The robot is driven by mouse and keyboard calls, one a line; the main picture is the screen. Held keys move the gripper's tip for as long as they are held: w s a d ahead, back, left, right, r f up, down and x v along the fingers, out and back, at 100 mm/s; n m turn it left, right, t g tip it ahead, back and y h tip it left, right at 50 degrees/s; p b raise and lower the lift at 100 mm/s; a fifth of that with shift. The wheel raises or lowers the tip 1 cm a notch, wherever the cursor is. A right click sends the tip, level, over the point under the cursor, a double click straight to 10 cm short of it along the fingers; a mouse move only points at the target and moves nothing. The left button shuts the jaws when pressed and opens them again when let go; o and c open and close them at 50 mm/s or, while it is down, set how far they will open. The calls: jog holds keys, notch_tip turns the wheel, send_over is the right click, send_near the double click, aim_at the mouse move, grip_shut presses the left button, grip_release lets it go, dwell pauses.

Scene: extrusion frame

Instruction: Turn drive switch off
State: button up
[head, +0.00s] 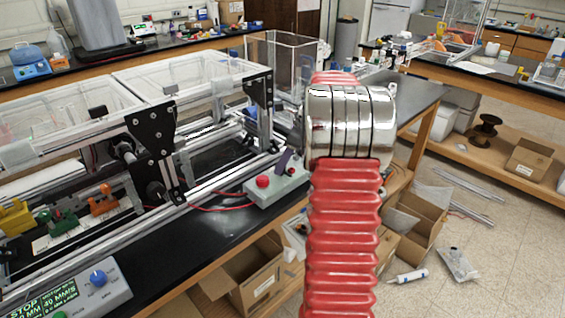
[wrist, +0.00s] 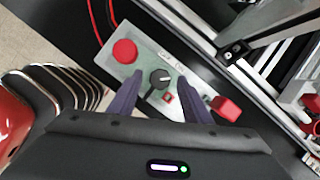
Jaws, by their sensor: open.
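A grey control box (wrist: 150,62) lies under my gripper in the wrist view. It carries a round red button (wrist: 125,51), a black rotary knob (wrist: 160,77) with a pale pointer mark, and a small red switch (wrist: 168,97).
A red block (wrist: 226,108) sits beside the right finger. An aluminium extrusion frame (head: 205,188) with clear covers runs along the bench behind the box. Red cables lead from the box. Another control panel (head: 90,290) stands at front left. Open cardboard boxes (head: 250,278) lie below.

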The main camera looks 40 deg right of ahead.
jog(key=shift+a+f, duration=0.1)
jog(key=shift+f, duration=0.15)
jog(key=shift+c, duration=0.5)
